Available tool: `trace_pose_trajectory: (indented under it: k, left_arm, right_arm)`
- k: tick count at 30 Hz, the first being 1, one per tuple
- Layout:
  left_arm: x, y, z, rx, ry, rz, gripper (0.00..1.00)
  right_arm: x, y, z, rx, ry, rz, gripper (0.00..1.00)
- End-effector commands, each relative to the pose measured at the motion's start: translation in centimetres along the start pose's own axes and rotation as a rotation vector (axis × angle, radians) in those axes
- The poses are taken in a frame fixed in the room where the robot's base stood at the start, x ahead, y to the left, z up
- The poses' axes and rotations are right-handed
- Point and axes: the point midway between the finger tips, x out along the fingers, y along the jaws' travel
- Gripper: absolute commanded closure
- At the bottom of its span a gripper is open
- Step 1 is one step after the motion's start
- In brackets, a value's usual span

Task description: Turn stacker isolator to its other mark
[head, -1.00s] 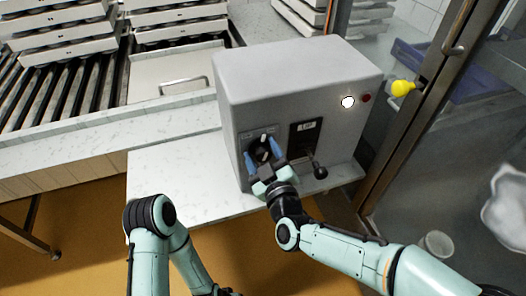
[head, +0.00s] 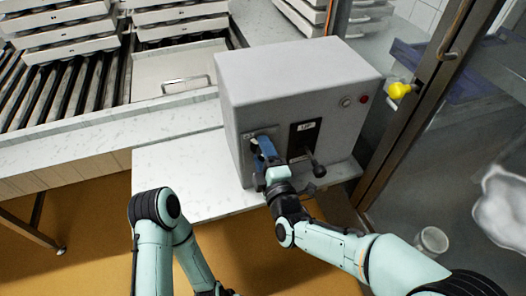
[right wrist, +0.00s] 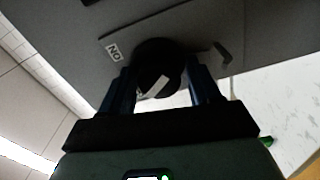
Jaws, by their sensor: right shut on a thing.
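The stacker isolator is a round black knob with a white pointer mark, on the front of a grey box (head: 300,75). In the right wrist view the knob (right wrist: 158,68) sits between the two blue fingers, with an "ON" label (right wrist: 114,52) beside it. My right gripper (head: 262,150) is shut on the knob; in the head view its fingers largely hide the knob. The pointer (right wrist: 157,87) lies slanted in the right wrist view. My left arm is low in the head view; its gripper is not seen.
Right of the knob are a black lever (head: 317,168) and a labelled plate (head: 303,136).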

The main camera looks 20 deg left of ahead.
Motion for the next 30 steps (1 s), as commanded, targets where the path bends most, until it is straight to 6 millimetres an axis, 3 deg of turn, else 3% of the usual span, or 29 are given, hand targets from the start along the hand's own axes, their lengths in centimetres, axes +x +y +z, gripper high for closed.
trace_pose_trajectory:
  k: [12, 28, 29, 30]
  left_arm:
    - [-0.49, 0.17, 0.72, 0.002, -0.02, 0.0, 0.38]
    - [-0.5, 0.16, 0.72, 0.001, -0.02, 0.0, 0.38]
    - [-0.5, 0.16, 0.72, 0.001, -0.02, 0.0, 0.38]
    - [-0.5, 0.16, 0.72, 0.001, -0.02, 0.0, 0.38]
  right_arm:
    - [-0.01, -0.13, 0.03, -0.172, -0.001, -0.001, 0.68]
    - [-0.01, -0.16, 0.09, -0.192, -0.002, -0.001, 0.68]
    - [-0.01, -0.16, 0.1, -0.192, -0.002, -0.001, 0.31]
    - [-0.01, -0.15, 0.09, -0.192, -0.002, -0.001, 0.31]
